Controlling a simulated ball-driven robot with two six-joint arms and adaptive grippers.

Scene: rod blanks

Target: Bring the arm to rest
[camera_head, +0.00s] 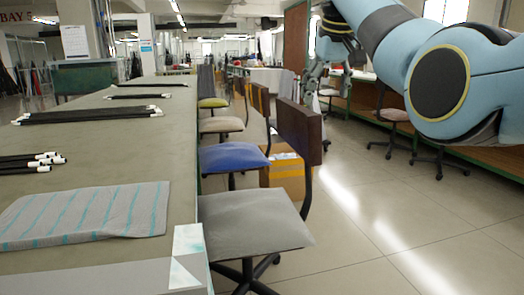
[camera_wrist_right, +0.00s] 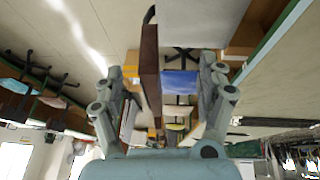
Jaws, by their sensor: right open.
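My right arm comes in at the upper right of the head view. Its gripper (camera_head: 313,88) is raised over the aisle right of the table, partly hidden behind my arm links. In the right wrist view the two fingers of the right gripper (camera_wrist_right: 161,64) stand wide apart with nothing between them; chairs show through the gap beyond. My left arm and gripper are in neither view. Black rods with white ends lie on the long table (camera_head: 120,185) in the head view: a near group (camera_head: 30,163), a middle bundle (camera_head: 90,115) and a far group (camera_head: 140,96).
A grey cloth with teal stripes (camera_head: 90,213) lies on the near table. A grey block-like surface (camera_head: 90,280) is at the bottom edge. Chairs, with a grey seat (camera_head: 250,222) and a blue seat (camera_head: 232,156), line the table's right side. A cardboard box (camera_head: 285,170) stands behind. The aisle floor (camera_head: 380,215) is clear.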

